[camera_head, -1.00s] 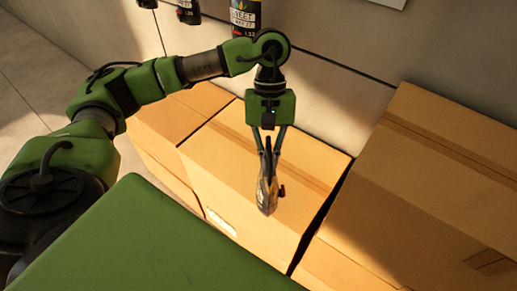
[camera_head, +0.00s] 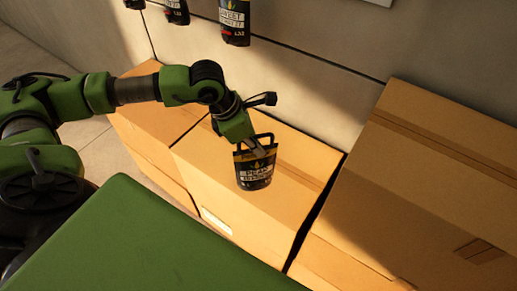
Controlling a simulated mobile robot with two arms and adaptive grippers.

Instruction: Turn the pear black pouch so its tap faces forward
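The pear black pouch (camera_head: 255,172) is a dark pouch with a pale label band and a handle loop at its top. Its labelled face is turned toward the head camera, and it is slightly tilted. My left gripper (camera_head: 257,147) is shut on its upper part, with a finger showing across the front near the top right. The pouch appears over the middle cardboard box; I cannot tell whether it touches it. I cannot make out its tap. My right gripper is not in view.
Cardboard boxes stand below, including a middle box (camera_head: 210,165) and a larger right one (camera_head: 420,180). Other dark pouches (camera_head: 235,22) (camera_head: 177,11) show along the wall at the top. A green surface (camera_head: 140,240) fills the lower left.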

